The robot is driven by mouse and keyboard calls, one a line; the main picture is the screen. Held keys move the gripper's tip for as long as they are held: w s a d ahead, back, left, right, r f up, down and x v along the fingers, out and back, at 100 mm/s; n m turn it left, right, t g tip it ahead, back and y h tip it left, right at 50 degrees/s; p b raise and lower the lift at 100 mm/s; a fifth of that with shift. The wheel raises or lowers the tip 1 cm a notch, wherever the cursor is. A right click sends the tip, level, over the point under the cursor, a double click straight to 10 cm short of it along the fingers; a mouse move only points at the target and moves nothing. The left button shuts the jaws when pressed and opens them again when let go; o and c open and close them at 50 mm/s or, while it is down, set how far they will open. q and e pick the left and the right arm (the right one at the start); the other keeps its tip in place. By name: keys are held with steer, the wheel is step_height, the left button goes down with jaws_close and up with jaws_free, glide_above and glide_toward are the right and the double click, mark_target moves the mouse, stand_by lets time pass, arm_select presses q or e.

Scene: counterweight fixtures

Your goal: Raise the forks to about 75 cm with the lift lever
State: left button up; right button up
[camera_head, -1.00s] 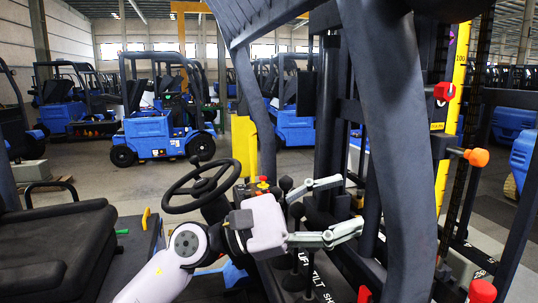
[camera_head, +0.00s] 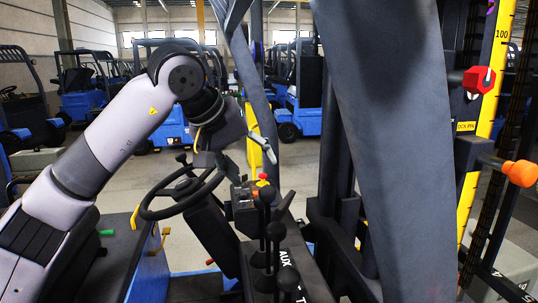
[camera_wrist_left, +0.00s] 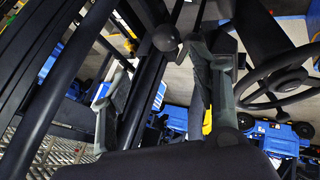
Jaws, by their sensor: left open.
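Several black ball-topped levers stand on the truck's console, with a front lever (camera_head: 276,232) among them; the letters "AUX" are readable, and I cannot tell which is the lift lever. My left gripper (camera_head: 250,158) is open and empty, pointing down above and behind the levers, near the steering wheel. In the left wrist view my gripper (camera_wrist_left: 160,100) has its fingers wide apart. A black ball knob (camera_wrist_left: 166,38) shows ahead of them, apart from the left finger. A yellow height scale (camera_head: 502,50) reads 100 at the right, with a red pointer (camera_head: 478,80) beside it below that mark. The forks are not clearly visible.
A steering wheel (camera_head: 180,195) stands left of the levers. A thick dark post (camera_head: 390,130) crosses the view between levers and scale. An orange knob (camera_head: 520,173) sticks out at the right. Blue forklifts stand behind.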

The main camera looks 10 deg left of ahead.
mark_target(264, 189)
arm_select(q)
step_height(264, 189, down, 4)
steer(key=shift+s+a+r+b, duration=0.1)
steer(key=shift+s+b, duration=0.05)
steer(key=shift+b, duration=0.95)
steer(key=w+d+f, duration=0.1)
steer(key=w+f, duration=0.1)
steer(key=w, duration=0.1)
steer(key=shift+w+d+f, duration=0.1)
steer(key=shift+d+f, duration=0.2)
steer(key=shift+d, duration=0.1)
steer(key=shift+x, duration=1.05)
steer(key=shift+a, duration=0.2)
steer(key=shift+w+d, duration=0.1)
steer(key=shift+c, duration=0.8)
steer(key=c, duration=0.8)
steer(key=shift+o, duration=0.2)
arm_select(e)
steer(key=s, duration=0.1)
steer(key=s+a+f, duration=0.2)
steer(key=shift+s+f, duration=0.1)
steer(key=shift+s, duration=0.05)
